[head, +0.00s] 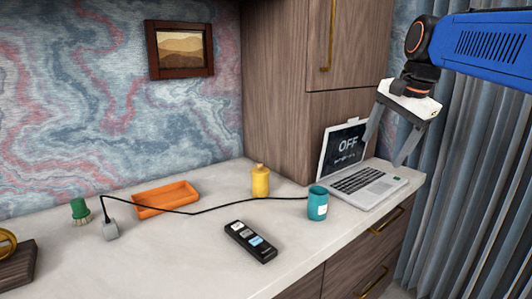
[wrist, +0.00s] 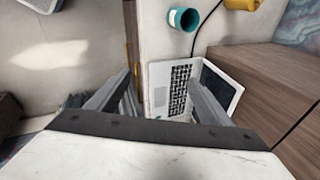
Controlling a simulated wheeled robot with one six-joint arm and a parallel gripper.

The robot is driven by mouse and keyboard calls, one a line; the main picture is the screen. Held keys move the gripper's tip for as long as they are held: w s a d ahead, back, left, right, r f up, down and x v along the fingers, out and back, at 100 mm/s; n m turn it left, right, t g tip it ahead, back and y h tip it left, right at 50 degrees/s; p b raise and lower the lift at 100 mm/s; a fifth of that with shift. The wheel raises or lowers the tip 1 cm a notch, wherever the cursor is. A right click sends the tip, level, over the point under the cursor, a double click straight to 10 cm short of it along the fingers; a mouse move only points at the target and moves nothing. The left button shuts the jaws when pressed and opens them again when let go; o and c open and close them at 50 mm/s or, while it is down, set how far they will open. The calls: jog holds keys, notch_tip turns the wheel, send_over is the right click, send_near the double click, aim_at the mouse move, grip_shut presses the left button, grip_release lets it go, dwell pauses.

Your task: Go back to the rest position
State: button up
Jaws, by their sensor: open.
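My gripper (head: 387,140) is open and empty, held in the air above the right end of the desk near the laptop. In the wrist view its two fingers (wrist: 161,92) stand wide apart, with the laptop seen between and below them. The laptop (head: 369,187) is open on the desk, with "OFF" on its screen; it also shows in the wrist view (wrist: 178,88). My blue arm comes in from the upper right of the head view.
A teal cup (head: 317,204) stands left of the laptop, and a yellow bottle (head: 260,182) behind it. An orange tray (head: 165,198), a green object (head: 79,209), a grey plug (head: 110,230) with black cable and a black remote (head: 250,242) lie farther left. Wooden cabinets (head: 275,80) stand behind.

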jog(key=s+f+n+h, duration=0.1)
jog(key=s+f+n, duration=1.1)
jog(key=s+f, duration=1.2)
notch_tip(320, 180, down, 3)
jog(key=shift+s+a+f+t, duration=0.2)
jog(key=shift+a+t, duration=0.1)
dwell(1.2)
